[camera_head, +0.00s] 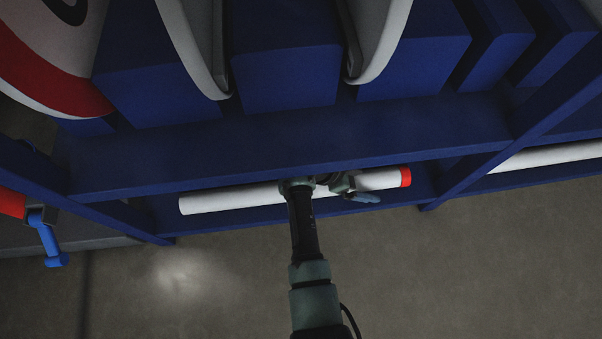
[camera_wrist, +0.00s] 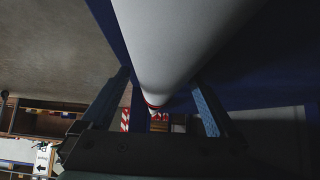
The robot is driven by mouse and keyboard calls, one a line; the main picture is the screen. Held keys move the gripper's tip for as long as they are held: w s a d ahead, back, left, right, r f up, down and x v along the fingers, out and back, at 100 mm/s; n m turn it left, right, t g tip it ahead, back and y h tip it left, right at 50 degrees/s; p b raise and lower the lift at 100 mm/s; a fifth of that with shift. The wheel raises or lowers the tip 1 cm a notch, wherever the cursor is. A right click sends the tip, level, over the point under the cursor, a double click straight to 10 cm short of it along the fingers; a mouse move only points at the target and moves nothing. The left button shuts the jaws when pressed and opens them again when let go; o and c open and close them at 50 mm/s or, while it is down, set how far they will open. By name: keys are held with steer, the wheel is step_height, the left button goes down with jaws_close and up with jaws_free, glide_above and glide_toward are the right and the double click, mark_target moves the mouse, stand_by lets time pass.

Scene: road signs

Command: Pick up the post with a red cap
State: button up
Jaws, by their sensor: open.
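The white post (camera_head: 230,197) with a red cap (camera_head: 405,177) lies lengthwise on the low blue ledge of the rack, its cap at the right end. My gripper (camera_head: 360,195) is at the post, right of its middle and short of the cap; my arm hides part of the post. In the wrist view the post (camera_wrist: 180,45) fills the upper middle, with a thin red edge at its far end. My open gripper (camera_wrist: 162,82) has one finger on each side of the post in that picture. I cannot tell whether the fingers touch it.
The blue rack (camera_head: 290,145) holds upright signs above the post, including a red and white round one (camera_head: 50,75). Another white post (camera_head: 550,156) lies beyond the slanted brace at right. A red object with a blue part (camera_head: 50,238) is at left. The floor in front is clear.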

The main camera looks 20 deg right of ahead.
steer(key=shift+d+f, duration=0.1)
jaws_close()
stand_by(0.5)
